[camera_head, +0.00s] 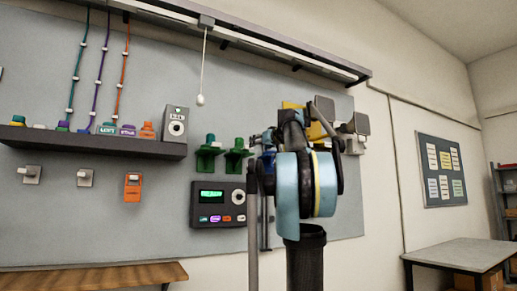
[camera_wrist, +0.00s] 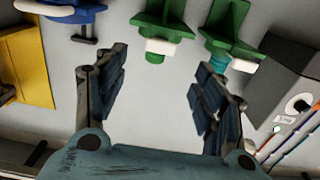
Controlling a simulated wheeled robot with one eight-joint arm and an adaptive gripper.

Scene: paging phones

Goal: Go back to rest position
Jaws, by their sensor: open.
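My gripper (camera_wrist: 160,85) is open and empty in the wrist view, its two dark blue fingers spread apart over bare grey wall panel. Two green fixtures (camera_wrist: 163,20) sit beyond the fingers, and the panel shows between them and the fingertips. In the head view my arm, with a light blue and yellow joint, stands upright at right of centre. It covers part of the panel, and my fingers are mostly hidden behind it.
The grey panel (camera_head: 110,235) carries a dark shelf (camera_head: 90,143) with coloured plugs, a dark box with a green screen (camera_head: 212,194), an orange phone-like unit (camera_head: 133,187) and two green holders (camera_head: 236,157). A wooden table (camera_head: 90,277) stands lower left, a grey table (camera_head: 460,253) right.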

